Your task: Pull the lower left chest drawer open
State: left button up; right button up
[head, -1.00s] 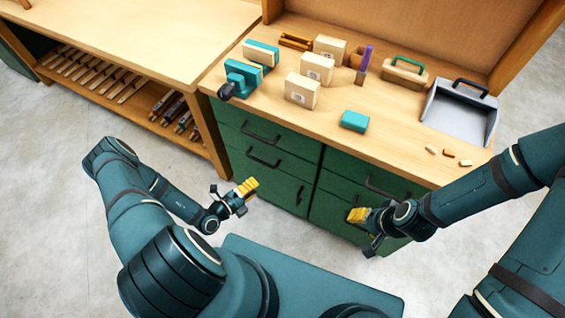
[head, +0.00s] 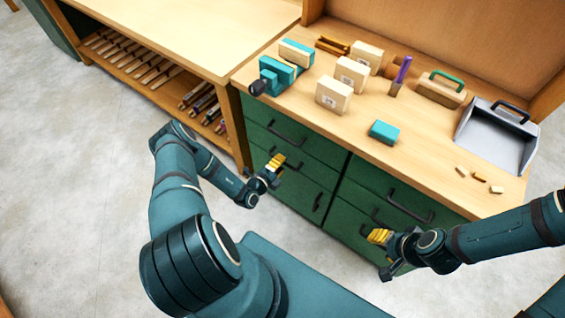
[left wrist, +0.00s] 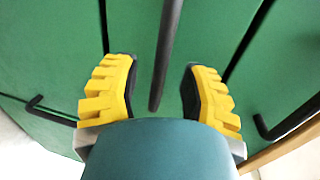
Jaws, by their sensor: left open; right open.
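The green chest (head: 343,205) stands under the wooden worktop. My left gripper (head: 275,166) is open with yellow fingers, just in front of that handle. In the left wrist view a dark bar handle (left wrist: 168,50) runs between the spread fingers and appears to touch neither; its depth is hard to judge. My right gripper (head: 382,250) is open and empty, low in front of the chest's right side.
Another handle (head: 318,203) sits lower on the chest's left side, and one on the upper right drawer (head: 410,206). Blocks, a teal box (head: 384,132) and a grey dustpan (head: 497,135) lie on the worktop.

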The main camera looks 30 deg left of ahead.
pick_arm(q)
jog(key=shift+x, duration=0.9)
grip_shut()
jog(key=f+v, duration=0.2)
jog(key=v, duration=1.1)
jog(key=s+f+v, duration=0.1)
jog(key=f+v, duration=0.2)
jog(key=v, duration=1)
jog(key=shift+s, duration=0.35)
jog(key=shift+a+r, duration=0.1)
jog(key=shift+r, duration=0.05)
grip_release()
